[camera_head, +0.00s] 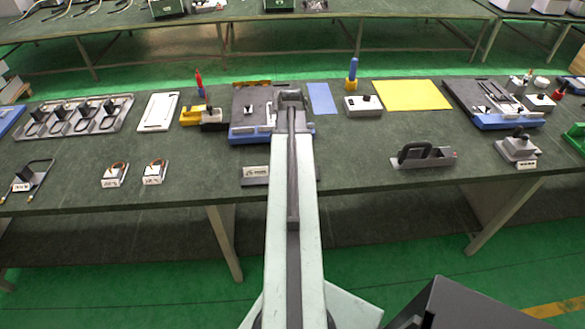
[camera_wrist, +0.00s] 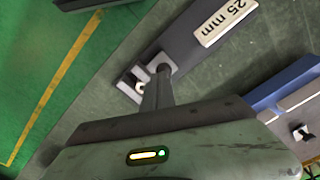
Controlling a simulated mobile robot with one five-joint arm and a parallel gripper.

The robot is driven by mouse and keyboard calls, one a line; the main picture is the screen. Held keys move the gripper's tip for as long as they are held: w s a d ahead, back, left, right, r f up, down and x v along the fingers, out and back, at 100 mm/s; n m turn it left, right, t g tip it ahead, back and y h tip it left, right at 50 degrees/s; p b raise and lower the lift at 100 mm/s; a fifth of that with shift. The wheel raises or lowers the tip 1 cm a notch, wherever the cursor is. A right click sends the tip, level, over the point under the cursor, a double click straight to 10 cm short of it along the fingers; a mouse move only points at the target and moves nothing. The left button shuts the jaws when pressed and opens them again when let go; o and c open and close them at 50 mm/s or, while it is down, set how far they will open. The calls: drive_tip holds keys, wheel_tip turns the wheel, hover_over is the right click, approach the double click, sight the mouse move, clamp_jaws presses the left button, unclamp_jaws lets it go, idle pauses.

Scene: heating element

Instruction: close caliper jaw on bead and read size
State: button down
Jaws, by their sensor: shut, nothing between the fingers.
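The grey caliper (camera_wrist: 185,45) lies on the dark green table in the wrist view, with a white label reading 25 mm (camera_wrist: 222,22). At its lower left end is a small pale jaw piece (camera_wrist: 126,88). A small whitish round thing, probably the bead (camera_wrist: 141,87), shows there, partly hidden. My gripper (camera_wrist: 157,85) is shut and empty, its tip at or just above the jaw end; I cannot tell whether it touches. In the head view a labelled grey bar, apparently the caliper (camera_head: 255,172), is partly hidden behind my arm, and the gripper's fingertips cannot be made out.
A blue-edged tray (camera_head: 250,133) stands behind the bar in the head view. A grey fixture with a black handle (camera_head: 425,158) stands to the right, and two small coil blocks (camera_head: 115,176) to the left. The table's front edge is close to the bar.

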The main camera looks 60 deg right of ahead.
wheel_tip(320, 180, up, 6)
drive_tip(key=p, duration=0.5)
drive_tip(key=shift+r+p, duration=0.25)
drive_tip(key=shift+p, duration=0.15)
drive_tip(key=shift+a, duration=0.1)
drive_tip(key=w+a+f+n+b, duration=0.1)
drive_tip(key=w+a+n, duration=0.5)
drive_tip(key=w+a, duration=1.4)
drive_tip(key=w+a+f+n+b, duration=0.1)
drive_tip(key=a+n, duration=0.9)
drive_tip(key=a, duration=2)
drive_tip(key=shift+w+a+n, duration=0.2)
drive_tip(key=shift+w+n, duration=0.2)
drive_tip(key=shift+w, duration=0.3)
